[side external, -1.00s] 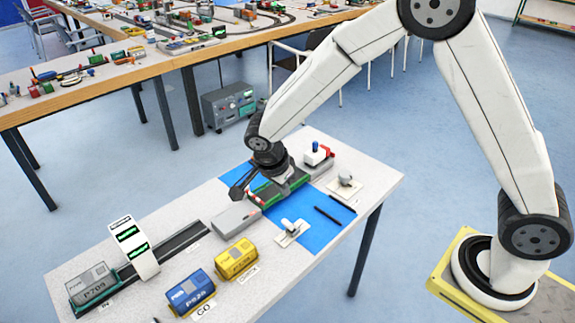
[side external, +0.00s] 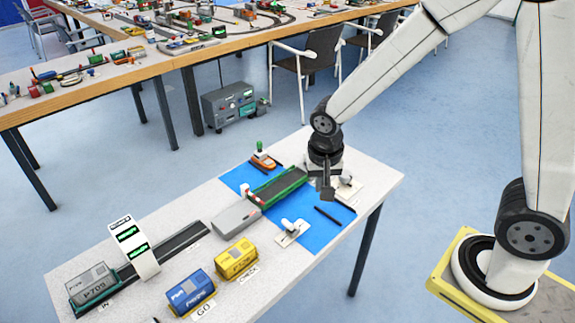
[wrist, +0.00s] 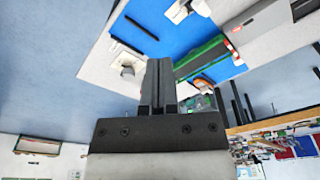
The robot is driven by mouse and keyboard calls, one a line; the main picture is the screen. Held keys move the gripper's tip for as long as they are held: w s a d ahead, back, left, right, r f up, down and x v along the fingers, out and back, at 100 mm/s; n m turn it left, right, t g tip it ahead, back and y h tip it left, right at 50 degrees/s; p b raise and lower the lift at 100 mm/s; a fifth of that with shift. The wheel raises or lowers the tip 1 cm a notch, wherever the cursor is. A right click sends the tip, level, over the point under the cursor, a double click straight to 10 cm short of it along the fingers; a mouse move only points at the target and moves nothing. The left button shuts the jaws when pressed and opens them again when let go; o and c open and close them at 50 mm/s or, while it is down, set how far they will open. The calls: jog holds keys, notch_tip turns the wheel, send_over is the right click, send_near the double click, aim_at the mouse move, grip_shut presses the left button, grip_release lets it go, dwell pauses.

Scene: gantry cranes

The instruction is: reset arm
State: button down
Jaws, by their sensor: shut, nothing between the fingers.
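My gripper (side external: 327,191) is shut and empty. It points down above the right part of the small table (side external: 383,186), near the right edge of the blue mat (side external: 315,238). In the wrist view its closed fingers (wrist: 158,80) stand in front of the table, mat and floor. Whether it touches anything below cannot be told, but it looks raised. My arm hides part of the table's back right corner.
A green-edged tray (side external: 268,192), an orange item (side external: 263,161), a white handled block (side external: 292,232) and a black rod (side external: 328,215) are on the mat. A grey box (side external: 236,217), yellow block (side external: 236,259), blue block (side external: 190,292) and white arch (side external: 133,247) stand leftward.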

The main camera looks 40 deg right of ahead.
jog(key=s+d+r+n+t+y, duration=0.1)
jog(key=s+d+n, duration=0.1)
jog(key=s+n, duration=0.4)
jog(key=shift+s+d+n+t, duration=0.3)
jog(key=shift+s+d+n, duration=0.1)
jog(key=shift+n, duration=0.6)
jog(key=shift+r, duration=0.1)
